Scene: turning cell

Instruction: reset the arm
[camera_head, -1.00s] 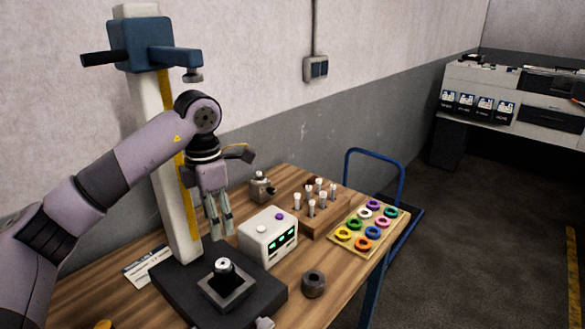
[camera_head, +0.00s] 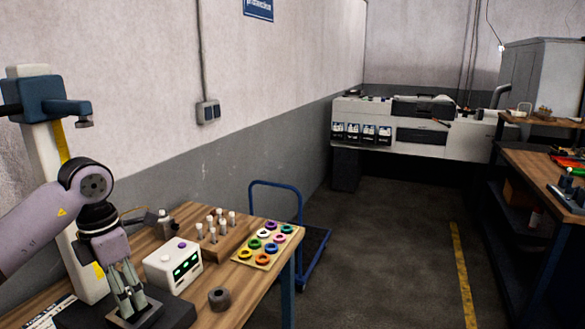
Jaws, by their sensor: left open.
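My left arm comes in from the left edge in the head view. Its gripper (camera_head: 130,300) points down, open, in front of the dark base (camera_head: 178,314) of the tall measuring stand (camera_head: 42,150) on the wooden table. The fingers cover the middle of the base and whatever stands there. I cannot tell whether the fingertips touch anything. My right arm and gripper are out of view.
A white box with a green display (camera_head: 172,264), a dark ring (camera_head: 219,298), a wooden block with pins (camera_head: 215,248) and a tray of coloured rings (camera_head: 268,262) are on the table. A blue trolley (camera_head: 318,240) stands behind. The floor at right is open.

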